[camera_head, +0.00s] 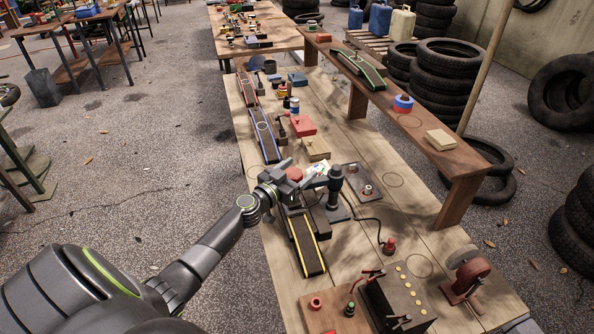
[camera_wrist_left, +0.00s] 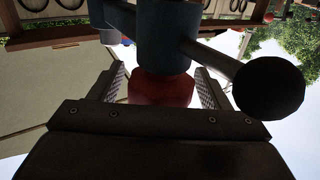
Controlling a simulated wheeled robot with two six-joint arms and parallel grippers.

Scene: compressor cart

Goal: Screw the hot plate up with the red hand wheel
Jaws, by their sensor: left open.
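My left gripper (camera_head: 312,179) reaches in from the left over the long workbench. Its fingers point at a dark upright post (camera_head: 335,184) on a flat base. A round red part (camera_head: 293,174), possibly the red hand wheel, shows just behind the gripper. I cannot tell whether the fingers touch anything. I cannot make out the hot plate for certain; it may belong to the post's stand. My right gripper is not in view.
A grey plate with a fitting (camera_head: 364,183) lies right of the post. A black cable runs to a red-topped item (camera_head: 389,246). A yellow-edged ramp (camera_head: 304,243) lies in front, and a dark box (camera_head: 395,297) stands nearer. Red (camera_head: 301,125) and tan (camera_head: 315,148) boxes stand behind.

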